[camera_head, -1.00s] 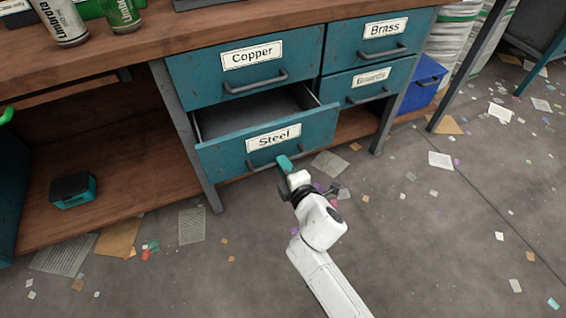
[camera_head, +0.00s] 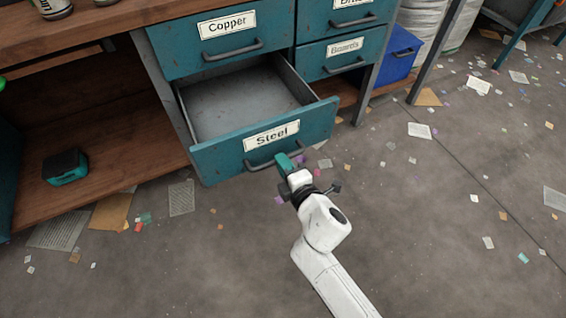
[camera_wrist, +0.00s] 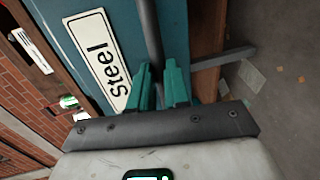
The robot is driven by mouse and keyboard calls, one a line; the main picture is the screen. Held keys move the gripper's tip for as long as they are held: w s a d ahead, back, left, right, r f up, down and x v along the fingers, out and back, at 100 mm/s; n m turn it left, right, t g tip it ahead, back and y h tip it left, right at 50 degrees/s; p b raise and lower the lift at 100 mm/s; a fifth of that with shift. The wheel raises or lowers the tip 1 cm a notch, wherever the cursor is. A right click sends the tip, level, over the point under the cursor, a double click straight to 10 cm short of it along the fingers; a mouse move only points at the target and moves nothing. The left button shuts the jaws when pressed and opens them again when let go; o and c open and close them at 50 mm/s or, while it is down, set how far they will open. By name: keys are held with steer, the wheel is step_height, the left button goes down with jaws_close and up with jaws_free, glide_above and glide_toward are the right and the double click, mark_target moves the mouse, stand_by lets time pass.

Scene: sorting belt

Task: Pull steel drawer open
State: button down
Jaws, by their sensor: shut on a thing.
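The steel drawer (camera_head: 225,158) is a teal drawer with a white "Steel" label (camera_head: 271,135). It stands well open below the Copper drawer, and its grey inside looks empty. Its dark bar handle (camera_head: 262,165) runs along the front below the label. My gripper (camera_head: 285,161) is shut on the handle near its right end. In the wrist view the teal fingers of my gripper (camera_wrist: 160,85) sit on both sides of the handle bar (camera_wrist: 150,35), beside the Steel label (camera_wrist: 98,60). The fingers hide part of the handle.
The closed Copper drawer (camera_head: 225,45) is above, and the closed Boards drawer (camera_head: 345,48) is to the right. A blue bin (camera_head: 402,52) stands by the bench leg. A small teal-black box (camera_head: 65,167) lies on the lower shelf. Paper scraps litter the open floor.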

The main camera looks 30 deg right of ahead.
steer(key=c, duration=1.1)
jaws_free()
steer(key=p+v, duration=0.1)
steer(key=v, duration=0.9)
steer(key=shift+s+p, duration=0.3)
steer(key=shift+s, duration=0.05)
